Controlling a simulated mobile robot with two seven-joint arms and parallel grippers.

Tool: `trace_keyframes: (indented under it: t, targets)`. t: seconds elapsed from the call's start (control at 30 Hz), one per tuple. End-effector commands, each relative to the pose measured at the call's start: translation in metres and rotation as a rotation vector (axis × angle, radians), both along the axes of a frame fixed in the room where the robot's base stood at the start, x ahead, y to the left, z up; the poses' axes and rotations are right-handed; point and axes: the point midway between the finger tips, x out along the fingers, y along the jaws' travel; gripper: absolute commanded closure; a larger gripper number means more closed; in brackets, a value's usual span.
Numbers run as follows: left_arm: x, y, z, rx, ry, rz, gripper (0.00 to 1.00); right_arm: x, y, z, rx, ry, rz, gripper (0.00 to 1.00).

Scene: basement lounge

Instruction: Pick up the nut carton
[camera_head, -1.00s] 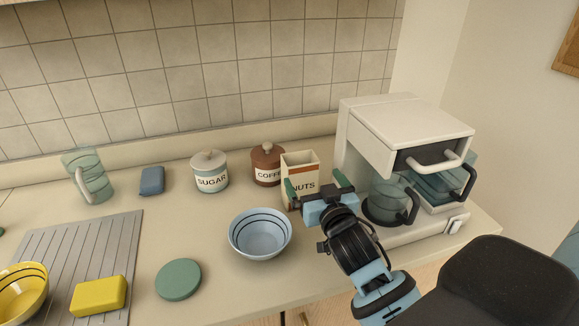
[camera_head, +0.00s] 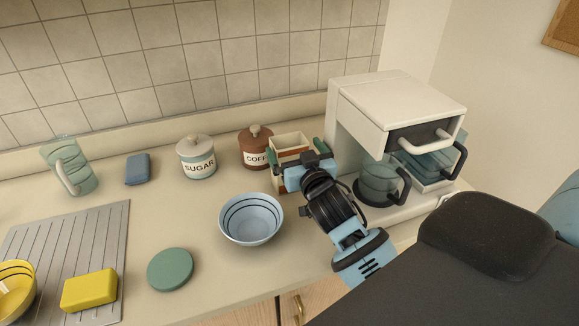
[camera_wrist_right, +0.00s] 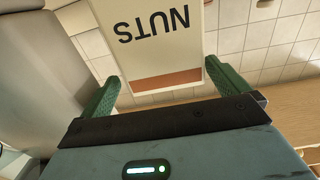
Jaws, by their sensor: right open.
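The nut carton (camera_head: 289,141) is a cream box with a reddish-brown band, standing on the counter beside the coffee canister. My right gripper (camera_head: 295,153) is in front of it, open, with one green finger toward each side of the carton. The gripper hides most of the carton's lower front in the head view. In the right wrist view the carton (camera_wrist_right: 160,50), with its upside-down word NUTS, lies between the two spread fingers (camera_wrist_right: 164,88). I cannot tell whether either finger touches it. My left gripper is not in view.
The brown coffee canister (camera_head: 256,152) is close on the carton's left, and the white coffee machine (camera_head: 350,125) with a glass pot (camera_head: 377,182) is close on its right. A blue bowl (camera_head: 251,232) stands in front. The sugar canister (camera_head: 197,170) is farther left.

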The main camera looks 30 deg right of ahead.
Motion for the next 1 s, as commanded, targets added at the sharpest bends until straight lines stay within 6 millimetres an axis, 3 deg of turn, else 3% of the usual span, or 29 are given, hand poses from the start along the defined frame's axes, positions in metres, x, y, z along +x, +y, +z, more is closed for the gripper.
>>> trace_keyframes:
  t: [0.33, 0.7, 1.0]
  targets:
    - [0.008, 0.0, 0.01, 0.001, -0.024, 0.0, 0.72, 0.041, -0.004, 0.005, -0.002, -0.004, 0.0, 0.0]
    - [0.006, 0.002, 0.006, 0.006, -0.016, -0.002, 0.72, 0.049, -0.006, 0.004, -0.001, -0.003, 0.001, 0.0]
    - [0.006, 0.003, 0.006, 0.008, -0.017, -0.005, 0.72, 0.048, -0.006, 0.004, -0.001, -0.003, 0.001, 0.38]
